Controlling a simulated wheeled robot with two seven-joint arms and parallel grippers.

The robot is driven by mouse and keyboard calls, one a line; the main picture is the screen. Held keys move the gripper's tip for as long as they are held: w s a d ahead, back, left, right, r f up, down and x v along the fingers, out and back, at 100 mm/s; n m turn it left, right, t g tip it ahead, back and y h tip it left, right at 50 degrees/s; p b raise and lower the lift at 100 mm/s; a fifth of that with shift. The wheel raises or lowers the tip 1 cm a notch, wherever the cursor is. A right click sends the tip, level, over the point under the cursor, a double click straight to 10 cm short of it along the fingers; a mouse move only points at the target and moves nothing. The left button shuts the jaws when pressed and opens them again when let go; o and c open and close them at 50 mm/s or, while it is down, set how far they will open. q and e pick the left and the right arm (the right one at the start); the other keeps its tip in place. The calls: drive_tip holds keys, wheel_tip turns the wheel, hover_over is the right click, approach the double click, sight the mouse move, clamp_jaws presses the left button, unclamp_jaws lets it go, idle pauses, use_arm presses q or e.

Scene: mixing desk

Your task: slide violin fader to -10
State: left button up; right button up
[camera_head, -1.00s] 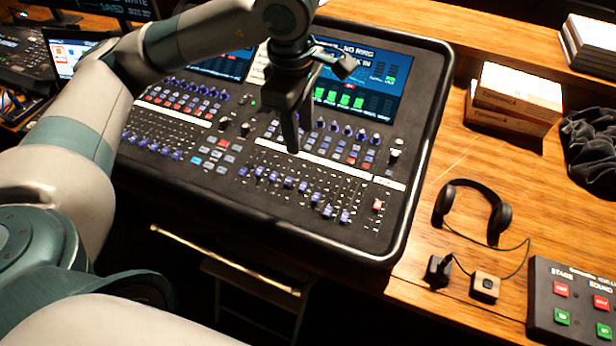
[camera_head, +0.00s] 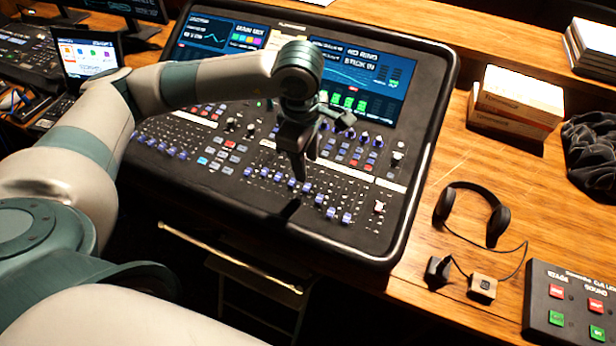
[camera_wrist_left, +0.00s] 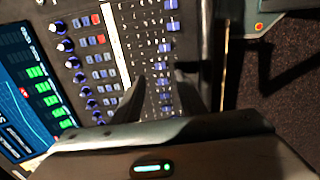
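The mixing console (camera_head: 345,238) lies on the desk, with a row of blue fader caps (camera_head: 331,213) along its near part. The caps also show in the left wrist view (camera_wrist_left: 165,48). Their labels are too small to read, so I cannot tell which is the violin fader. My left gripper (camera_head: 300,178) points down over the fader area and hides some caps. In the left wrist view its two dark fingertips (camera_wrist_left: 160,82) are apart, with fader strips showing between them. I cannot tell whether they touch a cap. My right gripper is not in view.
Headphones (camera_head: 496,215) lie on the wooden desk (camera_head: 440,285) right of the console, near a red-and-green button box (camera_head: 570,312). White-and-brown boxes (camera_head: 515,98) stand behind them. A laptop (camera_head: 88,58) is at the left. The console's raised black rim borders the faders.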

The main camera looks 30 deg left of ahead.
sight(309, 188)
use_arm(q)
drive_tip(key=f, duration=0.3)
drive_tip(key=f+p, duration=0.1)
drive_tip(key=f, duration=0.2)
drive_tip(key=w+f+p, duration=0.1)
drive_tip(key=f, duration=0.1)
drive_tip(key=shift+f, duration=0.4)
clamp_jaws()
